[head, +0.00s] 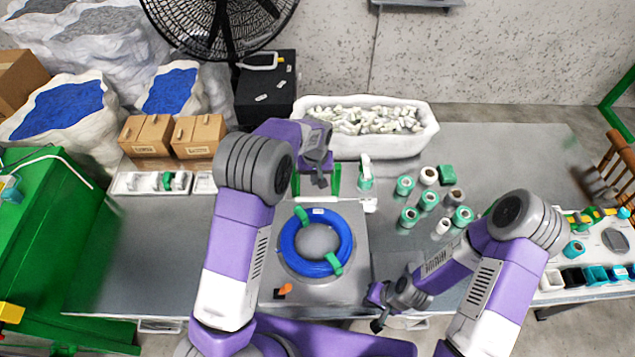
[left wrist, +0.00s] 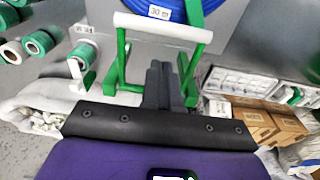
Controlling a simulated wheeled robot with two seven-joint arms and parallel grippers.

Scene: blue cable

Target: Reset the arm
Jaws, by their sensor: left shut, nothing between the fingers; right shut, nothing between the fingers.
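My left arm comes in from the left in the head view. Its gripper (head: 319,180) is shut and empty, pointing down just behind the blue cable coil (head: 288,240). In the left wrist view the shut fingers (left wrist: 165,80) are close to a green stand with a white top bar (left wrist: 165,28); I cannot tell whether they touch it. The coil's edge (left wrist: 205,6) shows beyond the bar. The coil lies flat on a grey plate (head: 350,283) with green clips on it. My right gripper (head: 378,308) is shut and empty near the table's front edge.
A white bin of pale fittings (head: 428,133) stands at the back. Several green and white tape rolls (head: 428,200) stand right of the plate. Cardboard boxes (head: 199,137) and a small parts tray (head: 123,184) sit at the back left. The table's left part (head: 150,250) is clear.

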